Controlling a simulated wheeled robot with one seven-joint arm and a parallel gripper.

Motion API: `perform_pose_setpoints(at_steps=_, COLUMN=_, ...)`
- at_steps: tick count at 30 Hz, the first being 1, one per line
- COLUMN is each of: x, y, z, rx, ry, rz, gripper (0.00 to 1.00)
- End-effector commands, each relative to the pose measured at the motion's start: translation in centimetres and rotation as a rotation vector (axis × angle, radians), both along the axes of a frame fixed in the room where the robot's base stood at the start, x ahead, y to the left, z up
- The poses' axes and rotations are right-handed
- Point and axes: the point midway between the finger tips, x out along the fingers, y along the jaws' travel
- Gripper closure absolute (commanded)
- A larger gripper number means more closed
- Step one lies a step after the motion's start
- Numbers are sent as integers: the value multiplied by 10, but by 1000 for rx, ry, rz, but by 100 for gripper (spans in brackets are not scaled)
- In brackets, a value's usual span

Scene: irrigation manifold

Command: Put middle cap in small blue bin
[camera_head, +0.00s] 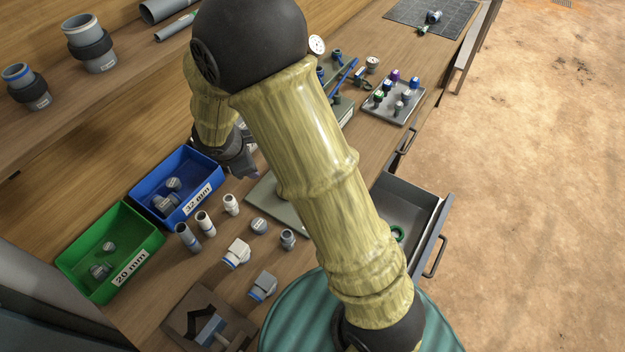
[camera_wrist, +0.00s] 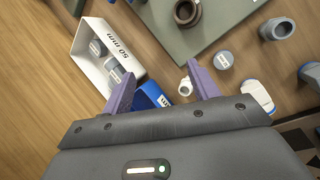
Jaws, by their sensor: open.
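A round grey cap (camera_head: 258,226) lies on the bench among loose fittings; it also shows in the wrist view (camera_wrist: 223,60). I cannot tell for sure that it is the middle cap. The small blue bin (camera_head: 148,205), labelled 32 mm, stands against the back of the bench with grey fittings inside; a corner shows between my fingers in the wrist view (camera_wrist: 154,92). My gripper (camera_wrist: 163,80) is open and empty, above the bench. In the head view my gripper (camera_head: 245,172) is right of the blue bin, partly hidden by my arm.
A green 20 mm bin (camera_head: 72,262) stands left of the blue one. A white 50 mm bin (camera_wrist: 85,48) holds grey fittings. White fittings (camera_head: 231,204) and elbows (camera_head: 237,252) lie close to the cap. A drawer (camera_head: 437,215) stands open at right.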

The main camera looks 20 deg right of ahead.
Motion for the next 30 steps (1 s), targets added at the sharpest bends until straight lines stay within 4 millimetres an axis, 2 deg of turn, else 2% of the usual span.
perform_pose_setpoints(at_steps=1, x=-14, y=-21, z=11, rx=63, ry=-2, rz=-144, gripper=40)
perform_pose_setpoints(at_steps=6, x=-66, y=-69, z=34, rx=278, ry=-12, rz=-624, gripper=40)
perform_pose_setpoints(at_steps=12, x=-127, y=-103, z=56, rx=523, ry=-49, rz=-1178, gripper=40)
perform_pose_setpoints(at_steps=15, x=-149, y=-111, z=62, rx=618, ry=-70, rz=-1393, gripper=40)
perform_pose_setpoints(at_steps=20, x=-163, y=-113, z=65, rx=686, ry=-85, rz=-1546, gripper=40)
perform_pose_setpoints(at_steps=30, x=-162, y=-112, z=65, rx=686, ry=-84, rz=-1547, gripper=40)
